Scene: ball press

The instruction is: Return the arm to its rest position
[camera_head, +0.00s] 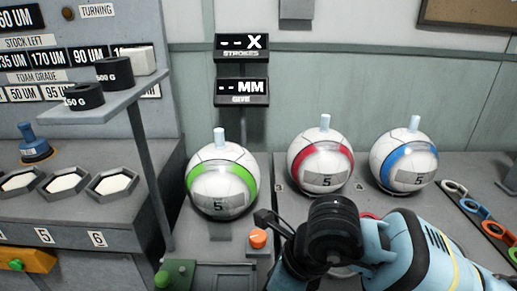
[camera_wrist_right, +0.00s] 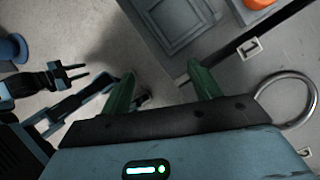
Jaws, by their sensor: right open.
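My right arm (camera_head: 405,250) comes in from the lower right in the head view, its dark wrist in front of the red-banded ball. In the right wrist view my right gripper (camera_wrist_right: 160,68) has its two green fingers wide apart with nothing between them. It hangs over the grey bench near the orange knob (camera_head: 258,239). A dark pronged part (camera_wrist_right: 65,76) at the left of the wrist view may be my left gripper; its jaw state is unclear. The left arm does not show in the head view.
White balls with green (camera_head: 222,182), red (camera_head: 320,163) and blue (camera_head: 404,162) bands stand on the bench behind the arm. A grey shelf (camera_head: 95,108) on a post holds weights at left. Coloured rings (camera_head: 480,212) lie at right. A green knob (camera_head: 178,273) is at front.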

